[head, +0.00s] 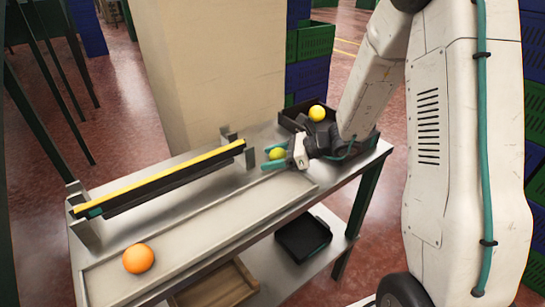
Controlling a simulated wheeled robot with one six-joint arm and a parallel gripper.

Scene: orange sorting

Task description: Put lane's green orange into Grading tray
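The green orange (277,154) is at the far end of the pale lane (205,212) on the metal table. My gripper (275,157) reaches in from the right, with its teal fingers apart on either side of the green orange. A narrow gap seems to show between the fruit and the nearer finger. A dark tray (288,121) at the table's far right corner holds a yellow-orange fruit (317,113); my arm hides part of this tray. No label shows which container is the Grading tray.
An orange (138,258) lies at the lane's near end. A yellow-topped rail (160,178) runs along the table's left side. A black tray (303,237) and a wooden tray (217,288) are on the lower shelf. A beige pillar (210,65) stands behind the table.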

